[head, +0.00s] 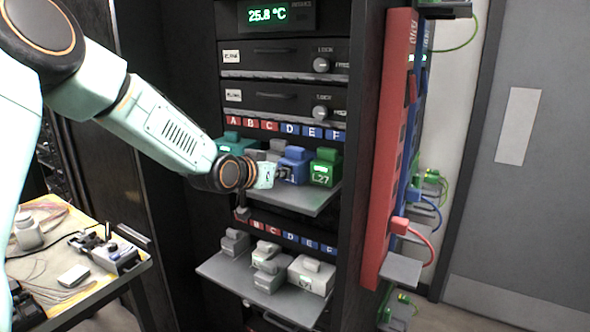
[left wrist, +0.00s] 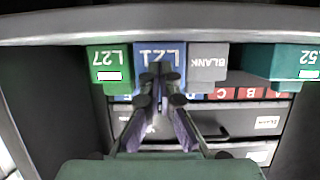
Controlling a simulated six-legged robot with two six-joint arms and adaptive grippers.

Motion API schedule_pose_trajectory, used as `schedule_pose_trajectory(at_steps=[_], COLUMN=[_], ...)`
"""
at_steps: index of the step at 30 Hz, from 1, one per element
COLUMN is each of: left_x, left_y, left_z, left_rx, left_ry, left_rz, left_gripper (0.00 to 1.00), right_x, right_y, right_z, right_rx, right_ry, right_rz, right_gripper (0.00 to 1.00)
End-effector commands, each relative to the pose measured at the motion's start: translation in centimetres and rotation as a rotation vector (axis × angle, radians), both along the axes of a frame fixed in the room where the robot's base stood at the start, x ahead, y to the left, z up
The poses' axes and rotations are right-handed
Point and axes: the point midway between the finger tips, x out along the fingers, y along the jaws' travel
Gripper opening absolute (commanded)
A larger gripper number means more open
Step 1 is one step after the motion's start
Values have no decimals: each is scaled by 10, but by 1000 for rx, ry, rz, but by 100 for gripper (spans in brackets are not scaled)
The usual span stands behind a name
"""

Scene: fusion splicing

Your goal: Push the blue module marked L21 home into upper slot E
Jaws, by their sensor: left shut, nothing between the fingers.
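The blue module marked L21 (head: 295,154) sits on the upper shelf, between a grey module (head: 273,149) and the green module L27 (head: 325,168). In the left wrist view the blue module (left wrist: 174,52) is top centre, with its label upside down. My left gripper (head: 284,174) is in front of the blue module and hides part of its face. In the left wrist view its shut, empty fingers (left wrist: 159,70) point at that face; I cannot tell whether they touch. The label of upper slot E (head: 311,131) is above the modules. The right gripper is out of view.
A teal module (head: 229,144) is at the shelf's left end. A lower shelf (head: 225,271) holds several grey modules. A red upright panel (head: 389,150) with cables stands right of the rack. A work table (head: 85,285) with small tools is at lower left.

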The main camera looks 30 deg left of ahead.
Motion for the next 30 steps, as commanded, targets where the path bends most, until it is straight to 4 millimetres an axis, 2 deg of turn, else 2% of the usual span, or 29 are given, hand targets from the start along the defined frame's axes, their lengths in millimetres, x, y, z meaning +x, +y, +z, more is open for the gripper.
schedule_pose_trajectory(at_steps=[4,18,23,30], left_x=[8,31,24,3], left_y=[-1,-3,-1,0], left_z=[-2,-1,0,1], left_rx=[2,1,-2,-4], left_ry=[1,1,0,0], left_rz=[0,1,2,1], left_gripper=[0,0,0,0], right_x=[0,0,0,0], right_y=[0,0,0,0], right_z=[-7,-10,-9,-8], right_rx=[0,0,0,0], right_ry=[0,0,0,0], right_rz=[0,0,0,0], right_gripper=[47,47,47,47])
